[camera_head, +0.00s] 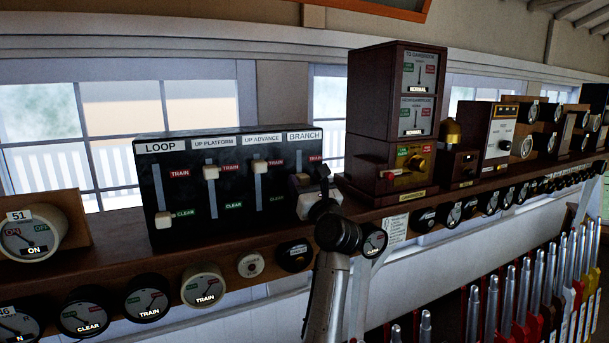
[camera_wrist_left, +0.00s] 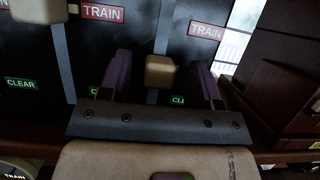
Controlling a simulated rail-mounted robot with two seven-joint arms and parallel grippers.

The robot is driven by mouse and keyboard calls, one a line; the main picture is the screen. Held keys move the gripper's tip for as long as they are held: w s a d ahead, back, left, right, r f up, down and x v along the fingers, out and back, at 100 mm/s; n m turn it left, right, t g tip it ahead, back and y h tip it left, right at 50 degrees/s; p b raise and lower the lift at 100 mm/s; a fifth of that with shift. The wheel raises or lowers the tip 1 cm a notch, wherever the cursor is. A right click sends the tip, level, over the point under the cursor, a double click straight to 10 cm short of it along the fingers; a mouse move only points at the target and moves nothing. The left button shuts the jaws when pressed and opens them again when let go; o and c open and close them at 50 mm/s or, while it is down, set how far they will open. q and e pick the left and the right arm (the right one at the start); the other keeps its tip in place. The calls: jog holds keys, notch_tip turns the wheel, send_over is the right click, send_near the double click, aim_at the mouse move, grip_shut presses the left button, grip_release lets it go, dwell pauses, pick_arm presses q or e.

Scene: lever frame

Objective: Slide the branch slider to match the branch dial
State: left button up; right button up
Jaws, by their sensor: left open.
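The black slider panel (camera_head: 203,215) carries LOOP, UP PLATFORM, UP ADVANCE and BRANCH sliders. The cream branch slider knob (camera_head: 303,178) is on the rightmost track, below the TRAIN label and partly hidden by my gripper. In the left wrist view the knob (camera_wrist_left: 160,73) sits between my two purple fingers, with gaps on both sides. My left gripper (camera_head: 312,182) is open around the knob. Round dials line the shelf front below, including one right of my wrist (camera_head: 374,240); I cannot tell which is the branch dial. My right gripper is out of view.
The loop knob (camera_head: 163,219) is low; the up platform knob (camera_head: 211,172) and up advance knob (camera_head: 260,166) are high. A stack of brown instrument boxes (camera_head: 376,120) stands close right of the panel. Several levers (camera_head: 520,295) stand at lower right.

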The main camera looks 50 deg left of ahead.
pick_arm(q)
jog(key=shift+w+a+r, duration=0.1)
jog(key=shift+a+r, duration=0.05)
jog(key=shift+a, duration=0.2)
jog(key=shift+c, duration=0.2)
grip_shut()
